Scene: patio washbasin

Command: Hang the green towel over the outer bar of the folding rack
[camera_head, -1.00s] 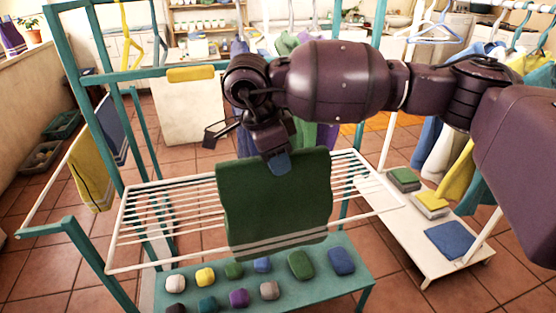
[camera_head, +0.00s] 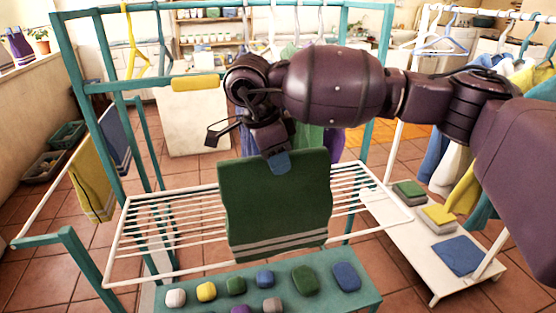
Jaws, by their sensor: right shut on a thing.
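The green towel (camera_head: 275,205) with two pale stripes near its lower edge hangs upright from my right gripper (camera_head: 279,158). That gripper is shut on the towel's top edge, at a blue patch. The white folding rack (camera_head: 165,225) lies flat behind the towel, with several parallel bars. The towel hides the middle of the rack, and its lower part hangs in front of the near outer bar (camera_head: 190,273). I cannot tell whether the towel touches the bars. My left gripper is not in view.
A teal shelf (camera_head: 205,275) with several coloured bundles stands below the rack. A teal frame (camera_head: 110,110) rises around it. A yellow towel (camera_head: 92,180) and a blue towel (camera_head: 114,138) hang at the left. A white low shelf (camera_head: 425,258) with folded cloths is at the right.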

